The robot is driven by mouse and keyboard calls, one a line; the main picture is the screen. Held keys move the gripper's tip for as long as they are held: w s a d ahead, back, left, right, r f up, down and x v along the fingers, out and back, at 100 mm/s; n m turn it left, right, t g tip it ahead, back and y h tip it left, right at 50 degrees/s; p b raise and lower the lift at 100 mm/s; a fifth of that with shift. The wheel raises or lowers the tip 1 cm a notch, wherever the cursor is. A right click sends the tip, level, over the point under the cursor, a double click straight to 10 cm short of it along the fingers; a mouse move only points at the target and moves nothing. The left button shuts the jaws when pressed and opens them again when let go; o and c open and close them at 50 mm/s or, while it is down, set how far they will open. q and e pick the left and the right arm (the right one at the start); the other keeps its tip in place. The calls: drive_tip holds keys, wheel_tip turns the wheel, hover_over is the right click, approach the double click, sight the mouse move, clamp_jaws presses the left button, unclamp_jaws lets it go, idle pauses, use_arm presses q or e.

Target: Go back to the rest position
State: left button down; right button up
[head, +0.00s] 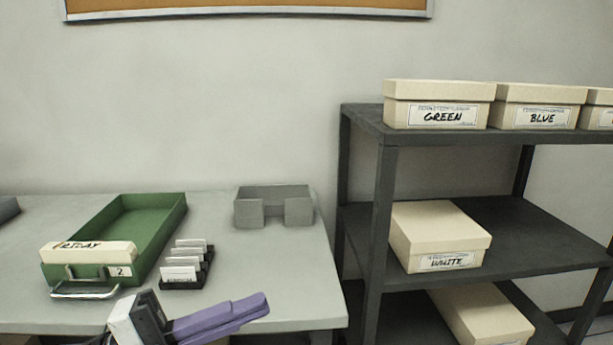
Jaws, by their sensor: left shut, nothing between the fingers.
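My left gripper (262,308) comes in at the bottom, in front of the table's near edge. Its purple fingers are closed together with nothing between them, and they point to the right. My right gripper does not show in the head view. A green tray (166,222) with a metal handle and a "2" label lies on the table to the left. A cream strip marked "FRIDAY" (88,253) sits at the tray's near end. A small black rack (190,284) with several white cards stands to the right of the tray.
A grey holder (249,209) stands at the back of the grey table (270,262). A dark shelf (372,220) to the right bears cream boxes: GREEN (437,91), BLUE (541,94) and WHITE (437,229). Bare tabletop lies right of the card rack.

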use_arm(q)
drive_tip(key=w+a+f+n+t+y+p, duration=0.1)
drive_tip(key=a+f+n+t+y, duration=0.25)
drive_tip(key=f+n+y, duration=0.45)
drive_tip(key=w+a+f+n+t+y, duration=0.1)
drive_tip(key=a+f+n+t+y, duration=0.3)
drive_tip(key=f+n, duration=0.75)
drive_tip(key=s+d+f+n+g+y, duration=0.1)
drive_tip(key=s+f+n+g+y, duration=0.3)
drive_tip(key=s+f, duration=1.3)
wheel_tip(320, 180, down, 2)
drive_tip(key=n+g+p, duration=0.1)
drive_tip(key=n+g, duration=0.1)
drive_tip(key=n, duration=0.1)
drive_tip(key=shift+s+f+n, duration=0.15)
drive_tip(key=shift+f+n, duration=0.1)
drive_tip(key=shift+n, duration=0.1)
